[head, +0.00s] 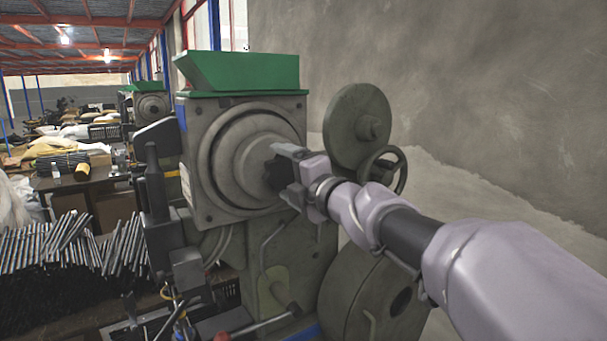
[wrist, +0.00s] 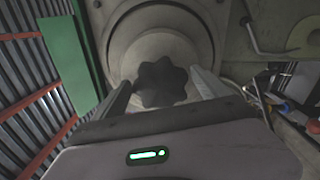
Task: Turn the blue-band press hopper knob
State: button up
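The near press (head: 205,200) is a grey-green machine with a green hopper (head: 240,75) on top and a small blue patch (head: 181,112) at its upper left edge. A dark lobed knob (wrist: 162,84) sits at the centre of the round hub, pointing straight at the wrist camera. In the head view my gripper (head: 280,164) is at this hub and hides most of the knob. In the wrist view my fingers stand apart, one on each side of the knob, with gaps visible on both sides. Whether the fingertips reach its depth I cannot tell.
A round disc (head: 352,125) and a handwheel (head: 387,166) stand close right of the press, behind my arm. A bent lever (head: 264,255) is below the hub. Bundled rods (head: 60,245) lie at left. A second press (head: 150,105) stands farther back.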

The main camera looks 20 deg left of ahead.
jog(key=p+v, duration=0.1)
jog(key=v, duration=1.6)
jog(key=shift+d+p, duration=0.25)
jog(key=shift+p, duration=0.1)
